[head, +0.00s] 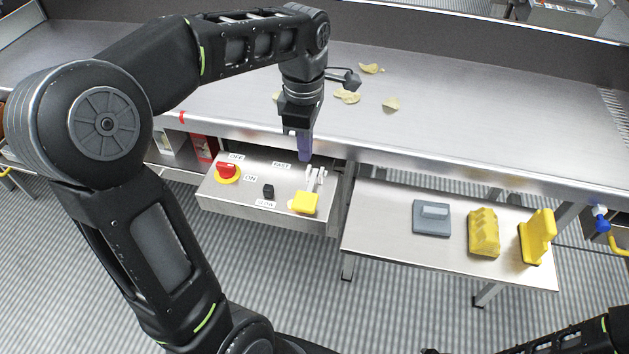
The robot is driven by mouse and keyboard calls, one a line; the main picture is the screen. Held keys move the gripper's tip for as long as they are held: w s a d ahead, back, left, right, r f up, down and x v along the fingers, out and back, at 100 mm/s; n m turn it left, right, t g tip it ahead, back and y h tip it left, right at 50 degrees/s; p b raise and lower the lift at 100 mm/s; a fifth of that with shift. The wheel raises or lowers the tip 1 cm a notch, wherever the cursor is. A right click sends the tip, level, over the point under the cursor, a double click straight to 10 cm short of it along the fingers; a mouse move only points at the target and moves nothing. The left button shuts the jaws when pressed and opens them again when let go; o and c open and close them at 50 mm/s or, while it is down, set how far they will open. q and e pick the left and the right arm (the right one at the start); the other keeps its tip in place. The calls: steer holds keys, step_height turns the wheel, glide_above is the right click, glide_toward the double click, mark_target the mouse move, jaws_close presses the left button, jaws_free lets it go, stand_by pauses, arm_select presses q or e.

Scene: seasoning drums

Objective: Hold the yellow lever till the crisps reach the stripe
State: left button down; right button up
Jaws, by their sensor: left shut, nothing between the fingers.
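The yellow lever (305,202) sits at the right of a grey control box (235,200), beside a white slotted piece (316,178). My left gripper (304,155) points down with its purple fingers together and empty. In the picture it is just above the white piece and the lever, apart from the lever. Several crisps (347,97) lie loose on the steel worktop (450,120). I cannot make out a fill stripe with crisps rising to it. My right arm shows only at the lower right corner, and its gripper is out of view.
The box also carries a red knob (227,170) and a small black switch (268,191). A low side table (390,245) holds a grey block (432,217), a yellow sponge-like block (484,232) and a yellow bracket (537,238). The worktop's front edge runs behind the box.

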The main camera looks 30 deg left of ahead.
mark_target(306, 201)
arm_select(q)
steer(key=f+p, duration=0.1)
steer(key=f, duration=1.3)
steer(key=shift+s+p, duration=0.2)
steer(key=shift+p, duration=0.15)
